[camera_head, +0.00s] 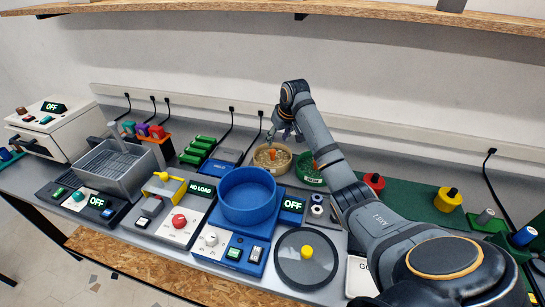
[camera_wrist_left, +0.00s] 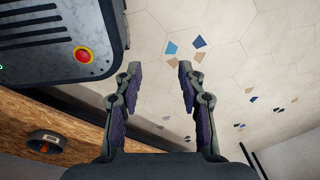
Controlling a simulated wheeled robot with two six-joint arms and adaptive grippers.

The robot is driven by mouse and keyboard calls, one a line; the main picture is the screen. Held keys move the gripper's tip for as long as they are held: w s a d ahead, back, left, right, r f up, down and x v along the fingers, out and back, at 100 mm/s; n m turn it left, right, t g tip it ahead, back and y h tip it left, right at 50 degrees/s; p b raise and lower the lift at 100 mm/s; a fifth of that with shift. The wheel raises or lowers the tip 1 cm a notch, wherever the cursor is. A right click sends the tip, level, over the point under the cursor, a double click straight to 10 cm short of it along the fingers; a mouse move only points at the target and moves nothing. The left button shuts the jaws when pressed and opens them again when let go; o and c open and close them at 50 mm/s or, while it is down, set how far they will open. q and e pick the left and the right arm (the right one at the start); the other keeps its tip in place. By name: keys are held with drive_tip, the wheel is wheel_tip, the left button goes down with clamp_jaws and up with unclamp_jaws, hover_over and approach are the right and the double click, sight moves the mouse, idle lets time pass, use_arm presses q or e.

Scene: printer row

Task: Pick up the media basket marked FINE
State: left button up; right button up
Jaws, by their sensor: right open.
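Two round media baskets stand toward the back of the bench in the head view. One is a tan basket (camera_head: 257,163) with grainy contents and an orange piece in it. The other is a green basket (camera_head: 311,182) with an orange piece and a small label at its front. I cannot read FINE on either. My right gripper (camera_head: 280,136) is open, just above the back of the tan basket in the picture; I cannot tell if it touches. My right arm partly covers the green basket. My left gripper (camera_wrist_left: 154,72) is open and empty over the floor in the left wrist view.
A blue round tub (camera_head: 248,198) on a control unit stands in front of the baskets. A grey lidded disc (camera_head: 305,260) lies nearer. A metal tray (camera_head: 112,168) and colored bottles are at the left. A wooden shelf (camera_head: 330,10) runs overhead.

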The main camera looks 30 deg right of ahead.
sight(273, 151)
drive_tip(key=x, duration=0.5)
drive_tip(key=shift+p, duration=0.3)
drive_tip(key=shift+w+d+f, duration=0.1)
drive_tip(key=shift+w+f, duration=0.1)
drive_tip(key=p+x, duration=0.1)
drive_tip(key=x, duration=0.3)
drive_tip(key=shift+w+d+f, duration=0.15)
drive_tip(key=shift+w, duration=0.1)
drive_tip(key=shift+s, duration=0.1)
drive_tip(key=c, duration=0.4)
use_arm(q)
drive_tip(key=shift+w+d+r, duration=0.25)
drive_tip(key=shift+w+r, duration=0.35)
drive_tip(key=shift+r, duration=0.25)
use_arm(e)
clamp_jaws()
